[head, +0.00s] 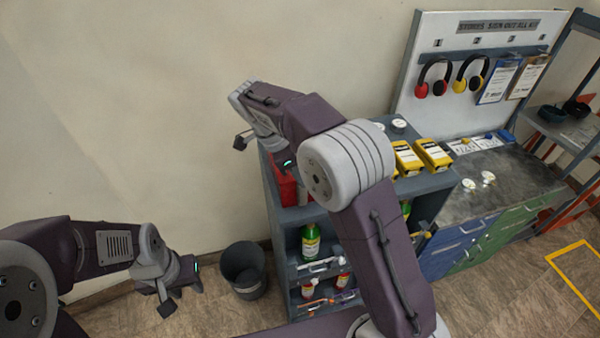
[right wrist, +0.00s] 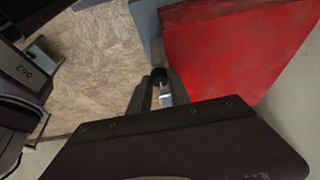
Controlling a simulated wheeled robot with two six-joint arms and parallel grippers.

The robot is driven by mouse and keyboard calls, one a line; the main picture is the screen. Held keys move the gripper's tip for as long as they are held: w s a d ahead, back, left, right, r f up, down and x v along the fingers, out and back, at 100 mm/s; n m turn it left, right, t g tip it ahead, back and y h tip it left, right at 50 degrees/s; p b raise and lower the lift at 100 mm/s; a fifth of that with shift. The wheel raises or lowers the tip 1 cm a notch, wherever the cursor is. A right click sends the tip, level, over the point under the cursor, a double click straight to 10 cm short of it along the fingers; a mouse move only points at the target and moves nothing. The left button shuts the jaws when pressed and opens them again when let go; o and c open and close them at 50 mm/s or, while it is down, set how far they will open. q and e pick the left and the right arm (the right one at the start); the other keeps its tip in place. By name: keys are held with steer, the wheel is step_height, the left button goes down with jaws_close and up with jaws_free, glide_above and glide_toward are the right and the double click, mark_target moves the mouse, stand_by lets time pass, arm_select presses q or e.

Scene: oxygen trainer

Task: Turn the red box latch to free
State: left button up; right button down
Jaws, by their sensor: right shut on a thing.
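The red box (head: 287,192) sits at the left end of the shelf unit in the head view, partly hidden behind my right arm. In the right wrist view the red box (right wrist: 235,50) fills the upper right, with a broad plain red face. My right gripper (right wrist: 161,88) is beside the box's lower left corner, with its fingers closed around a small pale metal piece, apparently the latch (right wrist: 166,99). The latch's turn is hard to judge. My left gripper (head: 178,295) hangs empty near the floor at the lower left, its fingers apart.
The grey shelf unit (head: 287,252) holds yellow cases (head: 433,155) on top and a green bottle (head: 311,241) below. A dark bin (head: 244,270) stands on the floor to its left. A workbench (head: 508,180) stands at the right. The wall is close behind the box.

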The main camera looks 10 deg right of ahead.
steer(key=c, duration=1.2)
jaws_free()
steer(key=shift+c, duration=0.2)
steer(key=shift+a+r, duration=0.15)
steer(key=shift+r, duration=0.15)
steer(key=v, duration=0.8)
steer(key=shift+r, duration=0.15)
